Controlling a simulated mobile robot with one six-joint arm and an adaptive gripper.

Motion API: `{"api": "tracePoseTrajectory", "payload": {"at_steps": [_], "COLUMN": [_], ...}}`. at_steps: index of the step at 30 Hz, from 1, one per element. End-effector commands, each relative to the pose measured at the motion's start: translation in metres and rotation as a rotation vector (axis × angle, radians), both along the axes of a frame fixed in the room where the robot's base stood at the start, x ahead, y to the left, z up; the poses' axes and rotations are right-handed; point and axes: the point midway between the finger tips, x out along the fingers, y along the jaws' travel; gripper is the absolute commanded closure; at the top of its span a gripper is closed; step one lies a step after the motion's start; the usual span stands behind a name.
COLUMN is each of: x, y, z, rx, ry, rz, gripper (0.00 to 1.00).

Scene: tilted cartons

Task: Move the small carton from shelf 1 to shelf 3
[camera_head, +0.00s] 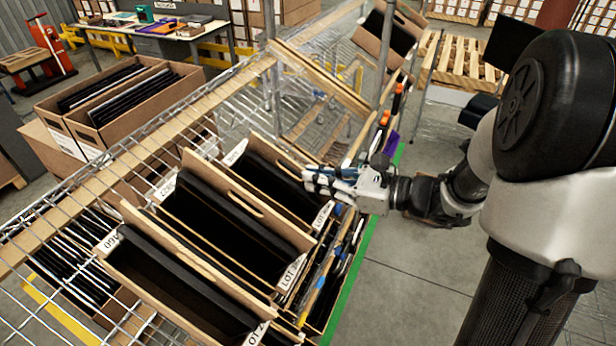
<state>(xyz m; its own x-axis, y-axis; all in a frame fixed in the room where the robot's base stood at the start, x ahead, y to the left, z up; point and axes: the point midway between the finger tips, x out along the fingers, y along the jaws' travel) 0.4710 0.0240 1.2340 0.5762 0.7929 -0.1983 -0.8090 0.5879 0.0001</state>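Several open brown cartons with black contents sit tilted on a wire shelf (135,160). The nearest is the front carton (190,258), then the middle carton (232,193), then the far carton (268,160), which looks a little smaller. I cannot tell for sure which one is the small carton, and no shelf numbers are readable. White tags, some reading LOT, hang at their lower ends. My gripper (312,182) is at the right end of the far carton, its fingers pointing left. It hides part of that end. Contact and finger gap are unclear.
Another tilted carton (372,42) is higher up at the back, near a rack post (388,40). Larger boxes (122,108) of black items stand at the left. Wooden pallets (460,65) stand at the back right. The grey floor (415,285) right of the rack is clear.

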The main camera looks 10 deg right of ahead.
Motion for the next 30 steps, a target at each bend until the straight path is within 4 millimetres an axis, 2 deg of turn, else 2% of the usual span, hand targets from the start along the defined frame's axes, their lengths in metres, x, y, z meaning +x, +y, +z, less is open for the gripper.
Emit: {"api": "tracePoseTrajectory", "payload": {"at_steps": [24, 30], "x": [0.0, 0.001], "y": [0.0, 0.0], "z": [0.0, 0.012], "rx": [0.001, 0.002], "ry": [-0.001, -0.005], "rz": [0.0, 0.001], "gripper": [1.0, 1.0]}}
